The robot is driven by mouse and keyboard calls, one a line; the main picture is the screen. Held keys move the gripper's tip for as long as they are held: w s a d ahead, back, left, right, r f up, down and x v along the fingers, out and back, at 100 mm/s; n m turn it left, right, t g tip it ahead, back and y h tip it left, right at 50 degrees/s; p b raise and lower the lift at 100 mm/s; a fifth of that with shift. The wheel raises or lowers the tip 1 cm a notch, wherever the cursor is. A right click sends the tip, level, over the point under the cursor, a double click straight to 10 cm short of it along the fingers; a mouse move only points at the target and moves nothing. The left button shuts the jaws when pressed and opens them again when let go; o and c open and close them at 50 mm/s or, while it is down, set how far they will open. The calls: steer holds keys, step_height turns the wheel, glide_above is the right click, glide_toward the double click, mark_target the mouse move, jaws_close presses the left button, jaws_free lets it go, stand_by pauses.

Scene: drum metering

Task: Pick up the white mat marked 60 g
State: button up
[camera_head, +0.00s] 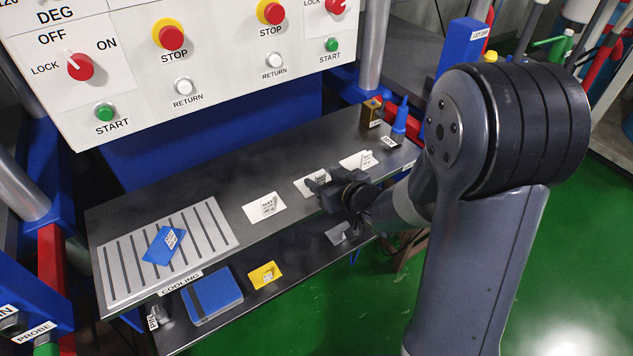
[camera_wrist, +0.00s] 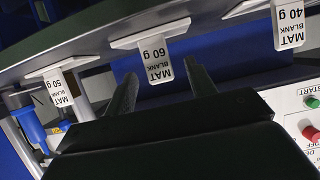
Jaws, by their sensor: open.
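A white mat marked 50 g (camera_wrist: 58,92) and one marked 40 g (camera_wrist: 288,25) lie on either side.
The 40 g mat (camera_head: 264,207) and 50 g mat (camera_head: 358,160) share the dark shelf (camera_head: 215,178). A slotted cooling plate (camera_head: 203,218) holds a blue mat (camera_head: 163,245). A lower shelf holds a blue block (camera_head: 212,296) and yellow mat (camera_head: 264,274). A control panel (camera_head: 135,65) overhangs behind.

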mark_target(321, 176)
steer(key=shift+x, duration=1.95)
steer(key=shift+r, duration=0.2)
steer(key=shift+c, duration=0.4)
steer(key=c, duration=1)
